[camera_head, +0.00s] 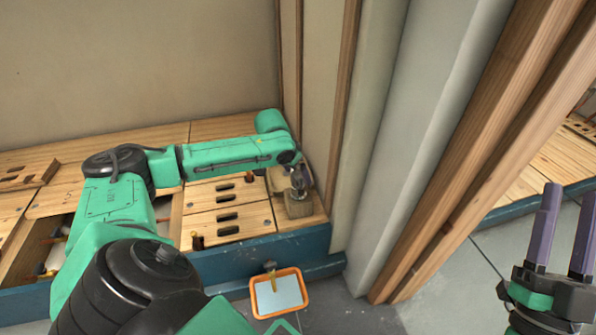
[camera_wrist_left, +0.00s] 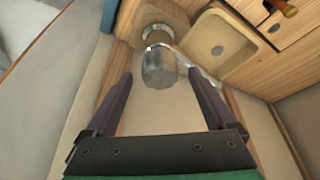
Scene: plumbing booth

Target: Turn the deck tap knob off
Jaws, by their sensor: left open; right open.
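The deck tap stands on a wooden block (camera_head: 298,207) at the right end of the wooden deck. In the left wrist view its shiny faceted knob (camera_wrist_left: 159,68) sits on a round metal base, with a thin spout reaching right over a small beige basin (camera_wrist_left: 215,50). My left gripper (camera_wrist_left: 161,76) is open, with its two dark purple fingers on either side of the knob; I cannot tell whether they touch it. In the head view the tap (camera_head: 298,184) is partly hidden by my left wrist. My right gripper (camera_head: 572,191) is open and empty at the right edge.
Slotted wooden panels (camera_head: 230,212) cover the deck beside the tap. A wall corner with wooden studs (camera_head: 462,165) rises close right of it. An orange-framed tray (camera_head: 279,292) hangs low at the blue front edge (camera_head: 250,262). Grey floor lies free in front.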

